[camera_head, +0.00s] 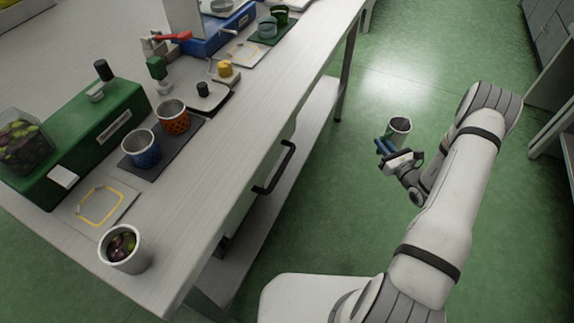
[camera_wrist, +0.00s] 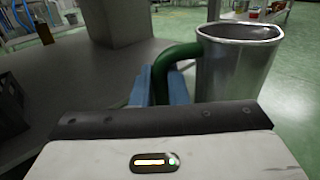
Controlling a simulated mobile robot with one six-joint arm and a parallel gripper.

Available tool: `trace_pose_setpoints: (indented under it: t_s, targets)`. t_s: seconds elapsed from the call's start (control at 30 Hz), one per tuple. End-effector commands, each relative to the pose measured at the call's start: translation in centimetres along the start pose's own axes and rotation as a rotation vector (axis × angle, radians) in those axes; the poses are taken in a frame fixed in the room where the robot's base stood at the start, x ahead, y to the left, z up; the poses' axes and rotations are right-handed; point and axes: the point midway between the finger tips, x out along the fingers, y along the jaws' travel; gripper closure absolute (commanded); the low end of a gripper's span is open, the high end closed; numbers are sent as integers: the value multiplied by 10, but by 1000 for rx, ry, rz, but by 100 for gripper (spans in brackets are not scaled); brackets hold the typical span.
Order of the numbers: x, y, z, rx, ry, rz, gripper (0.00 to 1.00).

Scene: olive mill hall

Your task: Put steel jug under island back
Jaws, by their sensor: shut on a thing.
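A steel jug (camera_head: 398,129) with a dark inside is held out over the green floor, to the right of the island table. In the wrist view the jug (camera_wrist: 238,68) stands upright at the right and shows a green handle (camera_wrist: 178,58). My gripper (camera_head: 384,147) is shut on that handle, with its blue fingers (camera_wrist: 165,88) on either side of it. The island (camera_head: 262,110) is a long pale table with a lower shelf (camera_head: 290,165) beneath its top. The shelf's far part shows bare in the head view.
On the island top stand a green machine (camera_head: 85,135), a blue cup (camera_head: 141,149), an orange cup (camera_head: 173,118) and a white cup of olives (camera_head: 122,247). A black handle (camera_head: 275,168) juts from the island's side. Grey cabinets (camera_head: 549,40) stand at the right. The floor between is clear.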

Motion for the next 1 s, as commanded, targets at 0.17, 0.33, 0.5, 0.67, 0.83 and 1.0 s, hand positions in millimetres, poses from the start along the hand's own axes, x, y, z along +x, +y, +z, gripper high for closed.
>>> trace_pose_setpoints:
  t_s: [0.17,0.33,0.5,0.67,0.83,1.0]
  targets:
    - [68,102,2,4,-1,170,100]
    - [108,201,1,5,-1,317,100]
    - [126,282,0,3,0,432,100]
    - [130,324,-1,2,1,490,100]
    - [131,337,-19,1,2,507,100]
    - [130,337,-52,1,2,507,100]
